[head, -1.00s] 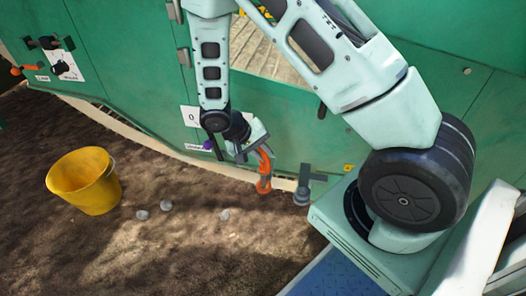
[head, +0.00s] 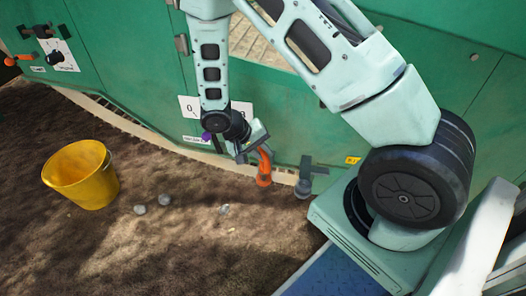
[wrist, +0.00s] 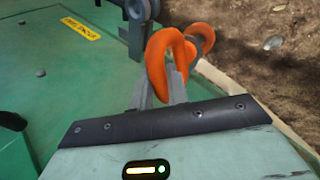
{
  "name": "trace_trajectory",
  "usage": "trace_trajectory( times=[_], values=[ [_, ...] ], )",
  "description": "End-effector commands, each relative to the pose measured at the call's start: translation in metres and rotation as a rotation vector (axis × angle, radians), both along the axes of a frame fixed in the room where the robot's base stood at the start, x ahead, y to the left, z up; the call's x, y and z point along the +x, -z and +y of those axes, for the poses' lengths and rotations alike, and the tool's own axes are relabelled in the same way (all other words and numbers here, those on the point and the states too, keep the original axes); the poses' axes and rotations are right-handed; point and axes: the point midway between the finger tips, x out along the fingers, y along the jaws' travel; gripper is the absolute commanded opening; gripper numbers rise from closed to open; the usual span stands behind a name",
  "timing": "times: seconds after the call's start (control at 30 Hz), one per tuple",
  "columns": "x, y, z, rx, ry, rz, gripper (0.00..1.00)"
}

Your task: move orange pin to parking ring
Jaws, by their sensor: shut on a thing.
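The orange pin (head: 264,168) is in my gripper (head: 249,146), which is shut on it. In the head view the pin hangs down from the jaws, just left of a grey bracket with a round end (head: 304,178) on the green wall, which looks like the parking ring. There is a visible gap between them. In the wrist view the curved orange pin (wrist: 158,62) stands between the fingers (wrist: 162,92). The bracket (wrist: 138,12) is partly cut off at the top edge, left of the pin. Whether the ring's hole is open cannot be seen.
The green wall (head: 130,75) runs close behind my gripper, with a yellow label (head: 352,160) near the bracket. Another orange-ended handle (head: 14,60) is at far left. A yellow bucket (head: 82,178) and several small stones stand on open brown ground.

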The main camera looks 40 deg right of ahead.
Motion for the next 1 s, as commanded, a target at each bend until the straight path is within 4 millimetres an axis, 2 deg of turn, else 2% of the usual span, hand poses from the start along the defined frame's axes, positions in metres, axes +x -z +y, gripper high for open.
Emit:
trace_trajectory(
  times=[0.5,0.93,0.97,1.0],
  values=[
    [0.0,0.02,0.0,-0.001,-0.001,0.0,0.0],
    [0.0,0.022,0.0,-0.001,0.0,0.0,0.0],
    [0.0,0.022,0.0,-0.001,-0.001,0.0,0.22],
    [0.0,0.022,0.0,-0.001,0.0,0.0,0.33]
  ],
)
